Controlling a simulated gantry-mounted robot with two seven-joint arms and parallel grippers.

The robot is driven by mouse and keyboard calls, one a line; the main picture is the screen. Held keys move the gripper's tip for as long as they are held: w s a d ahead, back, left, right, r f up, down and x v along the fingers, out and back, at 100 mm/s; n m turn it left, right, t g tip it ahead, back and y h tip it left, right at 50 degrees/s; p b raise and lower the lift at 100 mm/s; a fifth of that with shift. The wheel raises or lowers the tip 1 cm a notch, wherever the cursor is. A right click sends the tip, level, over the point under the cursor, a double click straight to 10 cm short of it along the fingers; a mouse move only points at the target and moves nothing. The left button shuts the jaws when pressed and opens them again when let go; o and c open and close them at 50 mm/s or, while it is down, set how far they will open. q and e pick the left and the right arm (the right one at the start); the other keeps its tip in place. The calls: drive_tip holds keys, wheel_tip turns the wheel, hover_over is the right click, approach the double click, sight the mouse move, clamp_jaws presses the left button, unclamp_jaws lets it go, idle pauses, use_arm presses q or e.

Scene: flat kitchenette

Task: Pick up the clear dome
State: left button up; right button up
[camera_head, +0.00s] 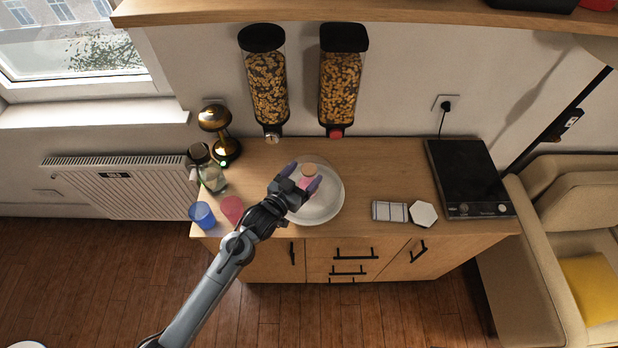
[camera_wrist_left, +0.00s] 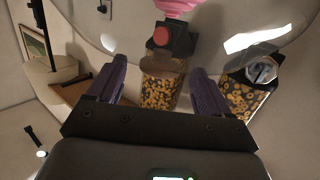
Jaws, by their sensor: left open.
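The clear dome (camera_head: 325,192) sits on a white round plate (camera_head: 318,217) on the counter, with a light wooden knob (camera_head: 309,169) on top. Something pink shows around the middle of the dome; I cannot tell its shape. My left gripper (camera_head: 302,178) is open above the dome, with its purple fingers near the knob. I cannot tell whether they touch it. A pink shape (camera_wrist_left: 175,7) shows at that view's top edge. My right gripper is not in view.
A blue cup (camera_head: 202,214), a pink cup (camera_head: 232,209), a glass jar (camera_head: 212,178) and a brass lamp (camera_head: 222,132) stand left of the plate. Two cereal dispensers (camera_head: 266,85) hang behind. A white hexagon (camera_head: 423,213) and a black hob (camera_head: 467,175) are right.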

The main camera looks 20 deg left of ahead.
use_arm(q)
drive_tip(key=shift+x, duration=0.85)
clamp_jaws()
